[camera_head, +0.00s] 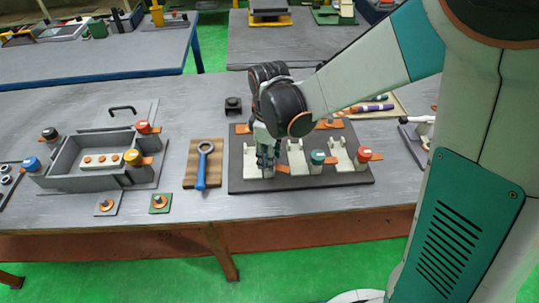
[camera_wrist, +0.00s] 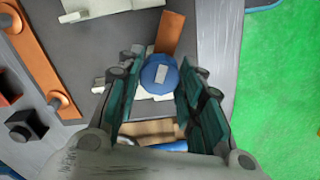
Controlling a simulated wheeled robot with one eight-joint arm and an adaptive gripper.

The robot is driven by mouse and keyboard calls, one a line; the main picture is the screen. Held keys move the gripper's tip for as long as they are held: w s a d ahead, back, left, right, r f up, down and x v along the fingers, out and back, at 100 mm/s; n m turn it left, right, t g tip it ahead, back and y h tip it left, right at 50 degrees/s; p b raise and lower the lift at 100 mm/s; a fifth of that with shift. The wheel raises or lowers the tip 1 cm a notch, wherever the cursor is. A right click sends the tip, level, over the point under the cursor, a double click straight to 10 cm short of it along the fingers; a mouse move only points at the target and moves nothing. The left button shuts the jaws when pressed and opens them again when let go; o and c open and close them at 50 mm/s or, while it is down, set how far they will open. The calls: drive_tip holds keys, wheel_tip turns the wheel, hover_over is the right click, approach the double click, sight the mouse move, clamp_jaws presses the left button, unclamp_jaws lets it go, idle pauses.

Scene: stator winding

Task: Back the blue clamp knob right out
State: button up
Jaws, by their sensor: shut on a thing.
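A round blue clamp knob (camera_wrist: 158,76) with a pale rectangular mark on top lies between the fingers of my gripper (camera_wrist: 159,66) in the wrist view. My gripper is shut on this knob, a finger on each side. An orange strip (camera_wrist: 171,34) extends from beside the knob. In the head view my gripper (camera_head: 267,158) points down over the left end of the dark fixture plate (camera_head: 315,182). It hides the held knob there. A teal knob (camera_head: 317,157) and a red knob (camera_head: 364,154) stand further right on that plate.
A wooden board (camera_head: 188,174) with a blue-handled ring tool (camera_head: 202,165) lies just left of the plate. Further left is a grey tray (camera_head: 75,184) with black, red, yellow and another blue knob (camera_head: 32,164) around it. The table's front edge is close.

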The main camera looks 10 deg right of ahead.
drive_tip(key=shift+f+n, duration=0.1)
drive_tip(key=shift+n, duration=1.9)
drive_tip(key=shift+a, duration=0.1)
drive_tip(key=o, duration=1.1)
drive_tip(key=shift+a, duration=0.1)
wheel_tip(320, 180, up, 8)
drive_tip(key=shift+f, duration=0.2)
drive_tip(key=shift+s, duration=0.1)
